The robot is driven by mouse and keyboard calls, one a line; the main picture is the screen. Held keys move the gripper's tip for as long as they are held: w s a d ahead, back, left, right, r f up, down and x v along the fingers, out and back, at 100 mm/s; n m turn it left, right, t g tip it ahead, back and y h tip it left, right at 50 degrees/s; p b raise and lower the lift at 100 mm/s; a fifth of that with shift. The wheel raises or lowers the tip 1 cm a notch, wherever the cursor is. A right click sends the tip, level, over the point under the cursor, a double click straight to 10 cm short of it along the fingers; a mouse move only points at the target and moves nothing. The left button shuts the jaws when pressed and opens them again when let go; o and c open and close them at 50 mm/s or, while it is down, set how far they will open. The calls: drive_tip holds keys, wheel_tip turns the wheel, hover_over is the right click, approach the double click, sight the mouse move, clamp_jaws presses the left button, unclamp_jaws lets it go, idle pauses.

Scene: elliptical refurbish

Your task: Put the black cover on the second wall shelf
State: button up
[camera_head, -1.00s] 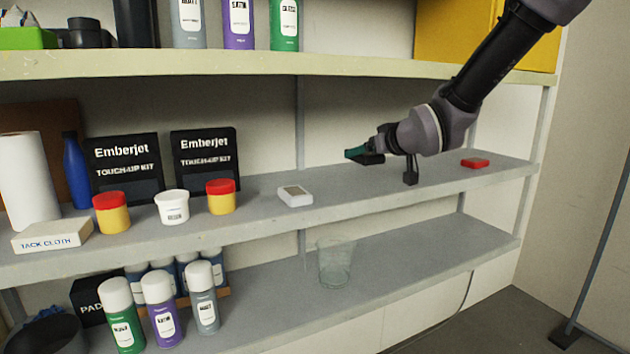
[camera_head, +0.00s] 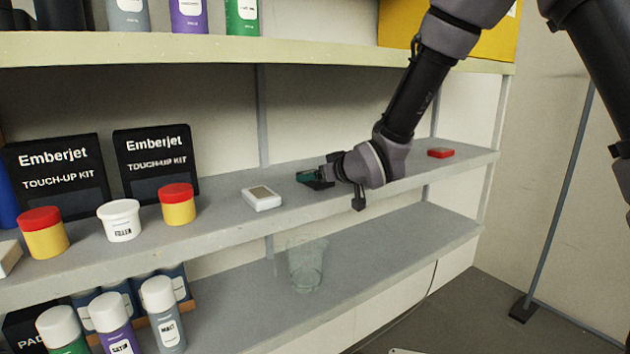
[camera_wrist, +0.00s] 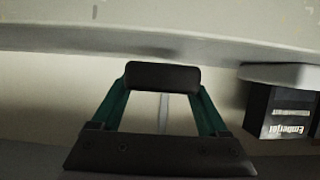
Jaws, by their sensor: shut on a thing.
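My gripper (camera_head: 310,176), with teal fingers, is shut on the black cover (camera_head: 319,185), over the middle shelf (camera_head: 235,222) to the right of a white box-like item. In the wrist view the black cover (camera_wrist: 162,77) lies across between the two teal fingertips, and the view looks upside down. The cover is partly hidden by the fingers in the head view. I cannot tell whether it touches the shelf surface.
On the middle shelf stand the white item (camera_head: 262,198), a red item (camera_head: 440,153), jars (camera_head: 177,204) and Emberjet kits (camera_head: 156,165). The upper shelf (camera_head: 180,49) overhangs. A clear cup (camera_head: 306,265) stands on the lower shelf. The shelf around my gripper looks clear.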

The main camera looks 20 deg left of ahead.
drive_tip(key=shift+f, duration=0.55)
drive_tip(key=o, duration=1.6)
drive_tip(key=shift+f, duration=0.15)
drive_tip(key=shift+c, duration=0.2)
